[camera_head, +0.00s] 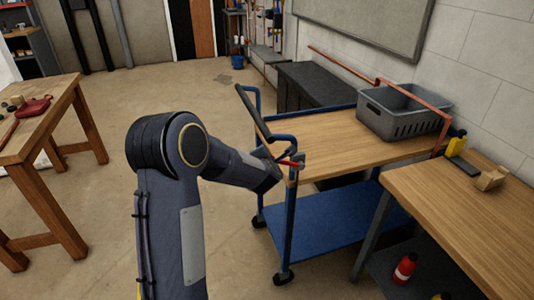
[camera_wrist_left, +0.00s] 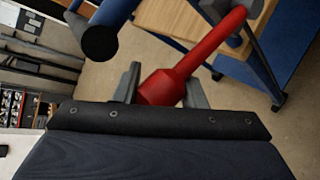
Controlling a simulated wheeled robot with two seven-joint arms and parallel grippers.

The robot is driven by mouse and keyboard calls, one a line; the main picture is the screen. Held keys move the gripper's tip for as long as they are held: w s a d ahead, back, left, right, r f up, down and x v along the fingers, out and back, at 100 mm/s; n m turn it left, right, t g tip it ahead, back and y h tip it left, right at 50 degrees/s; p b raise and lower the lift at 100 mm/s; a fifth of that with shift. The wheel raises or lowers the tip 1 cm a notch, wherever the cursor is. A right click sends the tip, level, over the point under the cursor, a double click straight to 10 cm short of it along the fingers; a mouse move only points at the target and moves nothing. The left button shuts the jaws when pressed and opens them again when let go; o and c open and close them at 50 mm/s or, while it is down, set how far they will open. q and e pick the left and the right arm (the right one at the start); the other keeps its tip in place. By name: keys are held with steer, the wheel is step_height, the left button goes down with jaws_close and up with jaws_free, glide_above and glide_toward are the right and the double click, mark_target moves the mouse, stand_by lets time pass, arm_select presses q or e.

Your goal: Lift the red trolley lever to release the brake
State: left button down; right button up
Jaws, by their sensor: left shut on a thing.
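The trolley (camera_head: 325,218) has a blue frame, a wooden top and a blue lower shelf, and stands right of centre in the head view. Its red lever (camera_head: 291,163) is at the near left corner of the top. My left gripper (camera_head: 279,164) is at that lever, partly hidden by my own wrist. In the left wrist view, the red lever (camera_wrist_left: 205,58) runs from a grey bracket at upper right down to its thick end between the fingers. My left gripper (camera_wrist_left: 163,88) is shut on that thick end. My right gripper is in neither view.
The trolley's push handle (camera_head: 253,112) rises just beside my left gripper. A grey crate (camera_head: 400,120) sits on the trolley top. A wooden bench (camera_head: 465,195) stands close at right, another table (camera_head: 45,130) at left. Open floor lies behind my arm.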

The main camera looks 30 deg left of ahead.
arm_select(q)
steer(key=shift+w+d+r, duration=0.2)
steer(key=shift+r, duration=0.25)
steer(key=c, duration=1.1)
jaws_free()
steer(key=shift+o, duration=1)
steer(key=shift+d+f, duration=0.1)
steer(key=shift+f, duration=0.05)
steer(key=v, duration=0.7)
steer(key=shift+s, duration=0.35)
steer(key=shift+d, duration=0.15)
